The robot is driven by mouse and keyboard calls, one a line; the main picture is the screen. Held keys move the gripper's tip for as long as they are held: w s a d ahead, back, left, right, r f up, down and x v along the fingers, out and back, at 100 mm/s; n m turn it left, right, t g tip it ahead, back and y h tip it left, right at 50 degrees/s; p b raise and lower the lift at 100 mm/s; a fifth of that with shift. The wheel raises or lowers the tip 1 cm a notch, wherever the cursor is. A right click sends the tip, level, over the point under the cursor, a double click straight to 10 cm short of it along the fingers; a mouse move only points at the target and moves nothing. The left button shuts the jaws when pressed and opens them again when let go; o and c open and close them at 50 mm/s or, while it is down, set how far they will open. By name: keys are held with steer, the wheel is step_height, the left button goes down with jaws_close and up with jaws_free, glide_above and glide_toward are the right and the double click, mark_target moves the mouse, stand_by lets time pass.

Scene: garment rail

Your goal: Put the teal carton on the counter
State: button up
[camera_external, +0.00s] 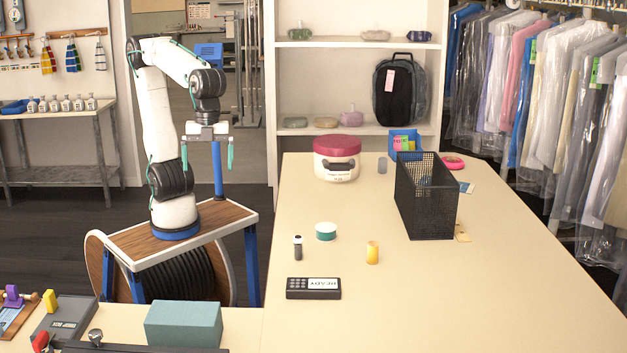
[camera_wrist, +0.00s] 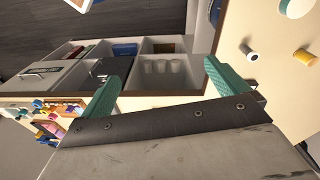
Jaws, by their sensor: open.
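The teal carton (camera_external: 183,323) is a plain box at the bottom of the external view, on the cream side surface left of the main counter (camera_external: 480,300). I cannot pick it out in the wrist view. My gripper (camera_external: 207,155) hangs in the air above my base, well above and behind the carton. Its two teal fingers are wide apart with nothing between them, as the wrist view (camera_wrist: 160,80) also shows.
On the counter are a teal-and-white roll (camera_external: 326,231), a dark-bodied bottle (camera_external: 298,248), a yellow cylinder (camera_external: 372,252), a keypad device (camera_external: 313,288), a black mesh basket (camera_external: 425,200) and a red-lidded tub (camera_external: 337,160). A grey device (camera_external: 66,318) lies left of the carton.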

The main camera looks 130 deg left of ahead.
steer(key=s+a+f+n, duration=0.2)
steer(key=s+f+n, duration=0.1)
steer(key=s, duration=0.3)
steer(key=s+a+f+n+t+y, duration=0.1)
steer(key=s+a+f+n, duration=0.1)
steer(key=s+f+n, duration=0.2)
steer(key=s+f, duration=0.1)
steer(key=s, duration=0.2)
steer(key=shift+s+a, duration=0.15)
steer(key=shift+a, duration=0.2)
